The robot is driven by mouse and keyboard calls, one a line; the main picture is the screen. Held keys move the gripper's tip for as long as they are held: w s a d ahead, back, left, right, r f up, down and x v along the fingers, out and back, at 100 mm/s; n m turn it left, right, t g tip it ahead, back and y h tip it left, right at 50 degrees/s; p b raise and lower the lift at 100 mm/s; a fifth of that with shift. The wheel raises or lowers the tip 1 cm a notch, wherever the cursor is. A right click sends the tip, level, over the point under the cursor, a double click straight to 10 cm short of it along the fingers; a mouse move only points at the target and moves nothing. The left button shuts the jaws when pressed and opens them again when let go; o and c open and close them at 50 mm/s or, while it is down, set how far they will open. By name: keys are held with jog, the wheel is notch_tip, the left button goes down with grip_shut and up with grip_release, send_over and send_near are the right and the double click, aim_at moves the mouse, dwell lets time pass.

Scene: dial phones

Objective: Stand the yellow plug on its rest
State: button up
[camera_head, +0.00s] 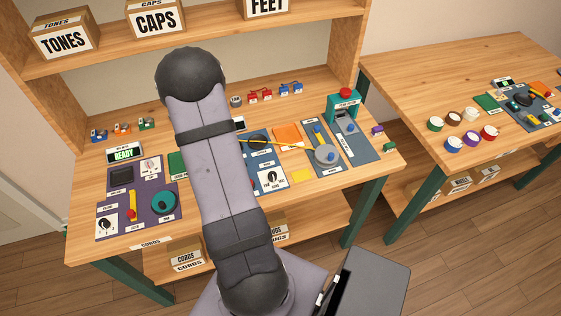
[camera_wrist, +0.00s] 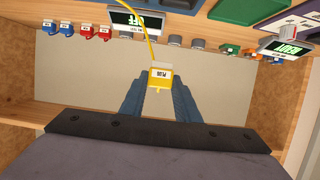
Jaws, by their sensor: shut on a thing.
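The yellow plug (camera_wrist: 161,78) with a white label is in the wrist view, between the tips of the two blue-grey fingers of my gripper (camera_wrist: 160,92). My gripper is shut on it. A yellow cord (camera_wrist: 150,28) runs from the plug to the top of the wrist view. In the head view my arm hides the plug and the gripper, but a yellow cord (camera_head: 262,142) shows to the right of the arm, crossing a blue mat towards a grey round thing (camera_head: 327,155). I cannot tell which thing is the plug's rest.
A purple mat (camera_head: 117,217) with parts lies left of my arm, a blue mat (camera_head: 354,148) right. A display reading READY (camera_head: 124,153) stands at the left. A teal press-like device (camera_head: 343,104) stands at the right. Small red and blue parts line the back. A shelf with boxes stands behind.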

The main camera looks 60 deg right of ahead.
jog(key=s+d+m+g+h, duration=0.2)
jog(key=s+d+m+g, duration=0.1)
jog(key=s+d, duration=0.15)
jog(key=m+g, duration=1)
jog(key=g, duration=0.2)
send_over(297, 178)
jog(key=shift+h, duration=0.4)
jog(key=shift+f, duration=5.15)
jog(key=shift+f, duration=0.2)
jog(key=o, duration=1)
jog(key=shift+o, duration=0.2)
jog(key=shift+r, duration=0.1)
